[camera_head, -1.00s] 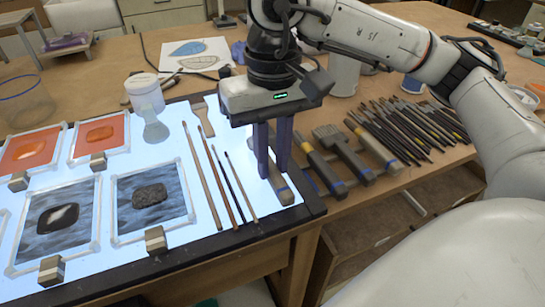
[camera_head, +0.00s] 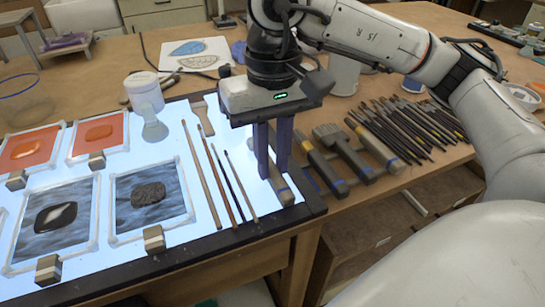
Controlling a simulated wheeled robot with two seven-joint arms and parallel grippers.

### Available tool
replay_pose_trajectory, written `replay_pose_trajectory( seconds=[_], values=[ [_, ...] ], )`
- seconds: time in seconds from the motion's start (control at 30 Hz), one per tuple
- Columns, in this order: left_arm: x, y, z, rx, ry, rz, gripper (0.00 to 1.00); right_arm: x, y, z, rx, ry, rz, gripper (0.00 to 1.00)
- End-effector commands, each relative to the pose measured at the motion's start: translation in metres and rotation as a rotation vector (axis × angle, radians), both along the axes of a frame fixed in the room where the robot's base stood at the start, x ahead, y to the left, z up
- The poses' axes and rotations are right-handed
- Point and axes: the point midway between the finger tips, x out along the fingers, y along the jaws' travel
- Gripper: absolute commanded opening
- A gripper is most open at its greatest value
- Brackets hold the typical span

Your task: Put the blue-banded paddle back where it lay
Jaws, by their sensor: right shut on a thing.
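My right gripper (camera_head: 271,150) points down over the right edge of the light table, shut on a pale wooden paddle (camera_head: 277,184). The paddle's near end, with a blue band (camera_head: 285,194), shows below the fingers, at or just above the lit surface; I cannot tell whether it touches. My left gripper is not in view.
Long brushes (camera_head: 223,180) lie just left of the gripper on the light table (camera_head: 190,228). To the right lie several flat wooden-handled tools (camera_head: 345,151) and many dark tools (camera_head: 400,128). Framed panels (camera_head: 152,194) and a white jar (camera_head: 145,90) are at left.

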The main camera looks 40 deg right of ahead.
Motion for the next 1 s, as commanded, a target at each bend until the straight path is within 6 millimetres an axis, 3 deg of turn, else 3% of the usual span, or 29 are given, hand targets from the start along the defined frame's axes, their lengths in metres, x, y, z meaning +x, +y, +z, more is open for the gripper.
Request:
replay_pose_trajectory(
  seconds=[0.2, 0.23, 0.33, 0.73, 1.0],
  values=[
    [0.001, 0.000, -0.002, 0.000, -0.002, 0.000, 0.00, 0.000, 0.000, -0.002, 0.000, 0.000, 0.000, 0.00],
    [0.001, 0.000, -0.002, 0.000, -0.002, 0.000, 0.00, 0.000, 0.000, -0.001, 0.000, 0.000, 0.000, 0.22],
    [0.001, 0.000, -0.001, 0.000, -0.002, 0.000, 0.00, 0.000, 0.000, -0.001, 0.000, 0.000, 0.000, 0.38],
    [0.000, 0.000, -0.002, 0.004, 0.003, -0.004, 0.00, 0.000, 0.000, -0.001, 0.000, 0.000, 0.000, 0.38],
    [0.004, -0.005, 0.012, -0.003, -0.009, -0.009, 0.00, 0.001, 0.000, 0.054, 0.002, -0.007, -0.001, 0.38]
  ],
)
